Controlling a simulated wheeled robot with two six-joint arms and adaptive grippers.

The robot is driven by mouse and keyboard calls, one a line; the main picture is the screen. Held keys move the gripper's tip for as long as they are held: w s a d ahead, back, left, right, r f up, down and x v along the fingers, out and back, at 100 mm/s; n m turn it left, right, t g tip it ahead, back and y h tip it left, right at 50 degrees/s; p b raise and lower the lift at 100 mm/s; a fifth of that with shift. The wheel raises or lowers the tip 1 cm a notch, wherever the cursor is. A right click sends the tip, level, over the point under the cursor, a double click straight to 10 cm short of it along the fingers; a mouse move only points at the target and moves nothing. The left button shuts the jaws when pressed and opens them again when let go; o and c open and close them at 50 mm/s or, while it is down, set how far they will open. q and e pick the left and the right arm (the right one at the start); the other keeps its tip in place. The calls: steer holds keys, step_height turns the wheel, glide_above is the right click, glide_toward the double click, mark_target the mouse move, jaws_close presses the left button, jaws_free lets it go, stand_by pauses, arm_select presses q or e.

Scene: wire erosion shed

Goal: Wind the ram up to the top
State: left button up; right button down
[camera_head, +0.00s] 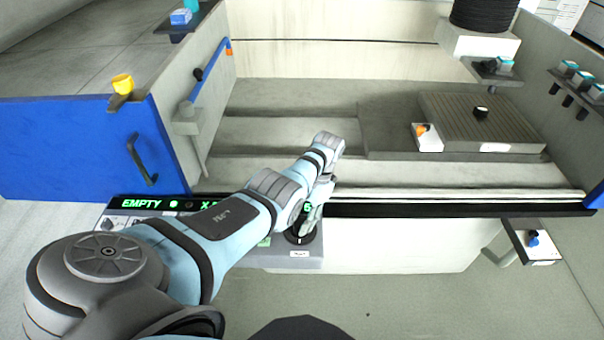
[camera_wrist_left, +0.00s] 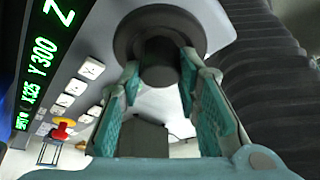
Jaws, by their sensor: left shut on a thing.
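My left arm reaches across to the control panel (camera_head: 205,218), which has a green lit display reading EMPTY at its left. My left gripper (camera_head: 309,218) points down at the panel's right end and is shut on a dark round knob (camera_head: 297,238). In the left wrist view the teal fingers (camera_wrist_left: 161,68) lie on either side of the knob's dark grip (camera_wrist_left: 160,48), which stands on a wider dark disc. There the display (camera_wrist_left: 42,65) shows X and Y values and a Z whose number is cut off. My right gripper is out of view.
Behind the panel lies the machine's open grey tank, with a ribbed block (camera_head: 480,120) at right. A blue door (camera_head: 85,150) with a dark handle stands open at left. A red and yellow button (camera_wrist_left: 63,128) sits on the panel. Floor in front is clear.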

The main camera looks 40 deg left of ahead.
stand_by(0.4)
arm_select(q)
steer(key=o, duration=1.1)
steer(key=shift+w+r, duration=0.1)
steer(key=v, duration=0.7)
steer(key=shift+r, duration=0.15)
